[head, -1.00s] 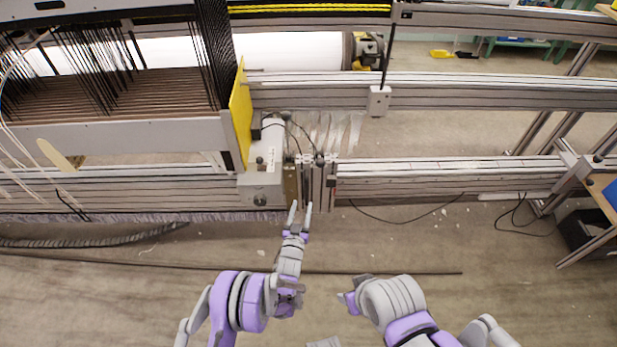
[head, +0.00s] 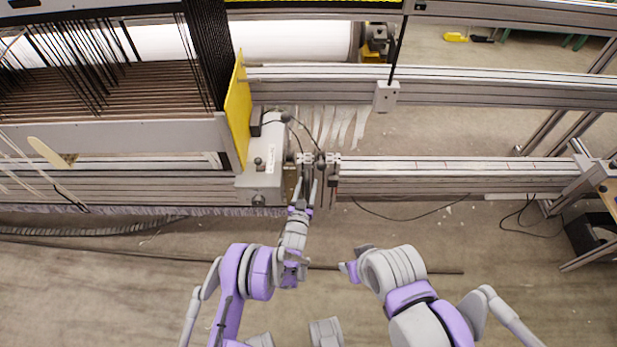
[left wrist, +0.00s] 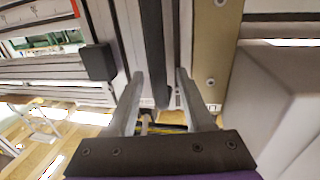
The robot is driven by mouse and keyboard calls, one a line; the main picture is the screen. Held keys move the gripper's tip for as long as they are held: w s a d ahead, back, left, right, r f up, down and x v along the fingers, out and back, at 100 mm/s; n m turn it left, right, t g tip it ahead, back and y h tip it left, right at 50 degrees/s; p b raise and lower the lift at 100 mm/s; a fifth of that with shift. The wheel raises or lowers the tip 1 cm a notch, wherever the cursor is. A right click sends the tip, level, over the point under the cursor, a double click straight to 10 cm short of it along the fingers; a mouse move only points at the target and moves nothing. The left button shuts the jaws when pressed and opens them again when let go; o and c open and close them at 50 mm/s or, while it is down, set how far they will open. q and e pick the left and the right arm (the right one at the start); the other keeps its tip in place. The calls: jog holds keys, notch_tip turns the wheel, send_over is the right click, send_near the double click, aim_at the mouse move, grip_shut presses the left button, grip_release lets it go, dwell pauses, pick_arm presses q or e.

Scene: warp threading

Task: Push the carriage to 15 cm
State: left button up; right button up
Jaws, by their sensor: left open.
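The carriage (head: 263,158) is a grey box with knobs, beside the yellow plate on the front rail (head: 420,168). A small bracket assembly with vertical bars (head: 318,165) is at its right side. My left gripper (head: 306,184) is open at the front of these bars, just right of the box. In the left wrist view the open fingers (left wrist: 157,85) lie either side of a dark vertical bar (left wrist: 155,50); I cannot tell whether they touch it. My right arm is at the lower right; its gripper (head: 352,270) is partly hidden by its own wrist.
The yellow plate (head: 238,110) and the frame with dark warp threads (head: 90,85) stand to the left. The rail to the right of the carriage is clear up to the end post (head: 583,170). A thin black cable (head: 410,217) hangs below the rail.

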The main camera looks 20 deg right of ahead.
pick_arm(q)
jog(key=shift+w+d, duration=0.1)
jog(key=shift+c, duration=0.6)
grip_shut()
jog(key=shift+r, duration=0.1)
dwell(0.7)
